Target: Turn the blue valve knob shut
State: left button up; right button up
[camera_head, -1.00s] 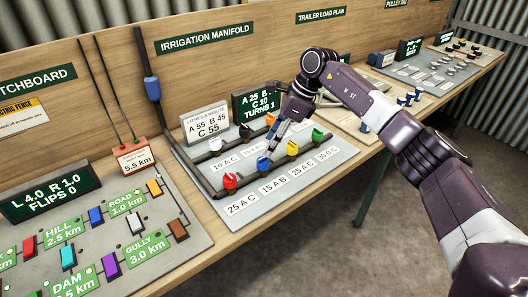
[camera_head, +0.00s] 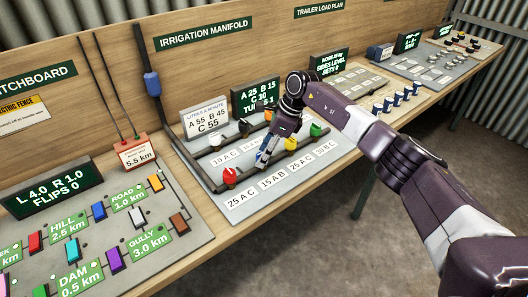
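The irrigation manifold is a grey panel (camera_head: 236,214) with dark pipes and coloured valve knobs. The blue valve knob (camera_head: 261,162) is in its front row, between the red knob (camera_head: 230,176) and the yellow knob (camera_head: 291,143). My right gripper (camera_head: 263,160) points down at the blue knob, with its fingertips at it and covering most of it. I cannot tell whether the fingers touch or grip it, nor which way the knob points. My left gripper is not in view.
A green knob (camera_head: 315,130) stands right of the yellow one. White, black and orange knobs sit in the back row. The litres sign (camera_head: 206,122) and a dark green display (camera_head: 256,97) stand behind. The switchboard panel (camera_head: 190,243) lies to the left.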

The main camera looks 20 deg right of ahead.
jog(key=c, duration=1.1)
jog(key=shift+o, duration=0.2)
